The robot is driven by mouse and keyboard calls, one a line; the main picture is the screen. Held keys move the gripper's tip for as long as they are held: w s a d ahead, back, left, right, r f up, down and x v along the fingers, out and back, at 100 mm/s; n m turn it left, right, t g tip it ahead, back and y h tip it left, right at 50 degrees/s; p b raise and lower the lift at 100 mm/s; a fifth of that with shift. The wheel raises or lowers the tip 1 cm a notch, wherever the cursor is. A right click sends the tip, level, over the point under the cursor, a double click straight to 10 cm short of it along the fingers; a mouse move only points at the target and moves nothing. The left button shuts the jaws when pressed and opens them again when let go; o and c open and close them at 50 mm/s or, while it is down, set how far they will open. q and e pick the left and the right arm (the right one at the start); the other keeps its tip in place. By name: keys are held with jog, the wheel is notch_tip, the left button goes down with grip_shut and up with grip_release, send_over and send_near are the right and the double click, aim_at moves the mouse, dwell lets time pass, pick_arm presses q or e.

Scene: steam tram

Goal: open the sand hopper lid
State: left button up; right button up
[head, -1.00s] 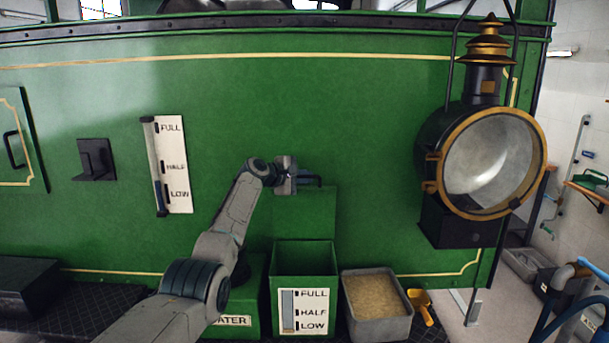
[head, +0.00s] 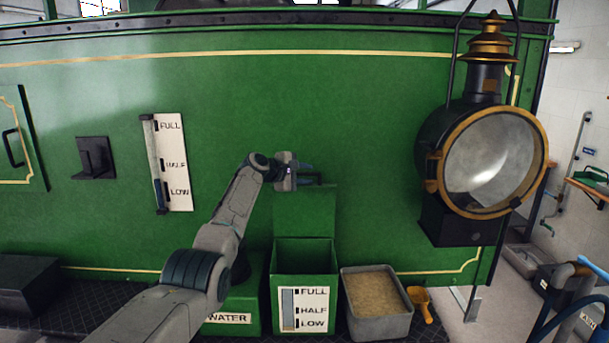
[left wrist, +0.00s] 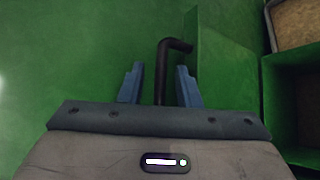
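The sand hopper (head: 284,262) is a green box with a FULL, HALF, LOW gauge (head: 305,310) on its front. Its green lid (head: 305,212) stands raised, about upright, in front of the green tram side, and the box top is open onto a dark inside. A black lid handle (head: 321,184) is at the lid's top edge. My left gripper (head: 307,174) is at this handle. In the left wrist view, the blue fingers of the left gripper (left wrist: 159,83) are open, and the bent handle (left wrist: 161,70) lies between them with gaps on both sides. My right gripper is not in view.
A green WATER box (head: 246,300) stands left of the hopper. A grey tub of sand (head: 376,295) and a yellow scoop (head: 420,304) are to its right. A large lamp (head: 487,165) juts out at the right. A level gauge (head: 169,165) is on the wall.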

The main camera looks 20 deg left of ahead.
pick_arm(q)
jog(key=shift+s+a+f, duration=0.1)
jog(key=shift+s+a+b, duration=0.3)
jog(key=shift+s+b, duration=0.1)
jog(key=b+v, duration=0.4)
jog(key=v, duration=0.5)
jog(key=shift+s+r, duration=0.2)
jog(key=shift+r, duration=0.2)
jog(key=shift+a, duration=0.1)
